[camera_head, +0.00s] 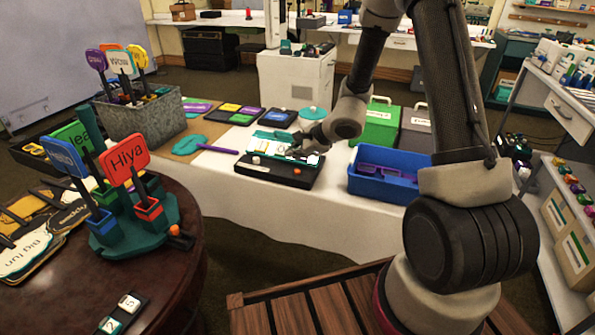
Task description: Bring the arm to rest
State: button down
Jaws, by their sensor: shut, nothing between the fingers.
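My gripper (298,148) is at the end of my arm, low over the black device (275,172) with a white and teal top on the white-covered table. The fingertips are small and dark in this view. They look closed with nothing held. I cannot tell whether they touch the device. My arm rises from its base at the lower right, bends at the top of the picture and comes down toward the table.
A blue bin (385,188) stands just right of my gripper. A green box (378,124) is behind it. A round dark table (190,262) with a sign holder (130,225) is at left. A shelf rack (560,110) is at right.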

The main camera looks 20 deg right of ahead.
jog(key=shift+r, duration=1.1)
jog(key=shift+a, duration=0.1)
jog(key=s+d+r+n+g+y, duration=0.1)
jog(key=s+r+n+g, duration=0.2)
jog(key=s+n, duration=0.45)
jog(key=s+d+r+n+g+y, duration=0.1)
jog(key=s+r+n+g, duration=0.25)
jog(key=s, duration=0.75)
jog(key=s+d+r+n+t+h, duration=0.3)
jog(key=s+d+r+n+h, duration=0.4)
jog(key=s+d+r, duration=0.7)
jog(key=shift+s+r+n, duration=0.45)
jog(key=shift+r+n, duration=0.45)
jog(key=shift+r, duration=0.55)
jog(key=shift+t, duration=0.25)
